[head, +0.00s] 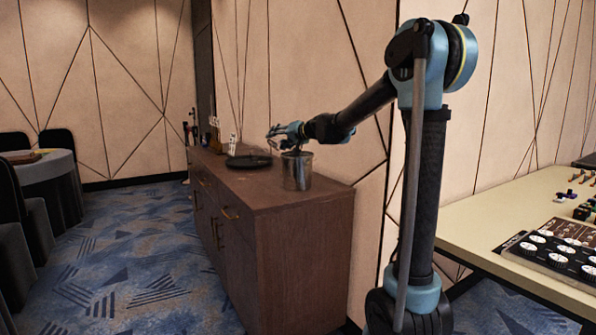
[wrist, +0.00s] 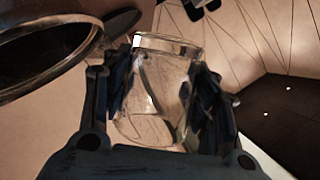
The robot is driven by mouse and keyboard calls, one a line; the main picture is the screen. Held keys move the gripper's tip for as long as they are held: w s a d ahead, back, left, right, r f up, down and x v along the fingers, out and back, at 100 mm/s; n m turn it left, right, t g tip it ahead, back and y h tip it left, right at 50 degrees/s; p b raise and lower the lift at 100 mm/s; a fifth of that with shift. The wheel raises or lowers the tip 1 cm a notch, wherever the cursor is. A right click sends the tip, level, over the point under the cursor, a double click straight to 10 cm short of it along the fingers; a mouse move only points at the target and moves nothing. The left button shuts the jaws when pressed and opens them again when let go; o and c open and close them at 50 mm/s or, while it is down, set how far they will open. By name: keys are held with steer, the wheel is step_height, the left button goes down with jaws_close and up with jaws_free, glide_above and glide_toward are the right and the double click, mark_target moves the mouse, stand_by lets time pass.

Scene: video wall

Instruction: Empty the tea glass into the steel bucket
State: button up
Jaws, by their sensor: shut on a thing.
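The steel bucket (head: 297,171) stands upright near the front end of the wooden cabinet. My gripper (head: 276,139) is just above the bucket's rim, slightly to its left in the head view. In the wrist view, my gripper (wrist: 160,105) is shut on the clear tea glass (wrist: 158,88), with a dark finger on either side. The bucket's round rim (wrist: 98,40) shows at the upper left, beside the glass. The room appears strongly rolled in that view, so the glass looks tilted. The glass is hard to see in the head view, and I cannot tell whether it holds liquid.
A dark round tray (head: 248,162) lies behind the bucket on the cabinet (head: 300,205), with small white cards (head: 232,143) and bottles farther back. The wall is close behind. A table (head: 480,218) with a control panel (head: 560,250) stands at the right.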

mark_target(273, 142)
steer(key=shift+s+a+f+n+h+b, duration=0.1)
steer(key=shift+a+f+n+h+b, duration=0.2)
steer(key=shift+n, duration=0.4)
steer(key=shift+s+a+r+n+h, duration=0.2)
steer(key=shift+s+a+n+h, duration=0.1)
steer(key=shift+n+h, duration=0.1)
steer(key=shift+s+a+f+n+t+h+b, duration=0.2)
steer(key=shift+s+a+f+n+h+b, duration=0.15)
steer(key=shift+n+b, duration=0.2)
steer(key=shift+s+a+f+n+t+h+b, duration=0.15)
steer(key=shift+a+f+n+t+h+b, duration=0.1)
steer(key=shift+a+n+b, duration=0.25)
steer(key=shift+s+a+f+n, duration=0.1)
steer(key=shift+a+f+n, duration=0.05)
steer(key=shift+f+n, duration=0.15)
steer(key=shift+s+a+f+n+t+h+b, duration=0.1)
steer(key=shift+a+f+n+t+h+b, duration=0.1)
steer(key=shift+f+n+h+b, duration=0.25)
steer(key=shift+s+a+f+n+t+h+b, duration=0.1)
steer(key=shift+f+n+t+h+b, duration=0.1)
steer(key=shift+f+b, duration=0.35)
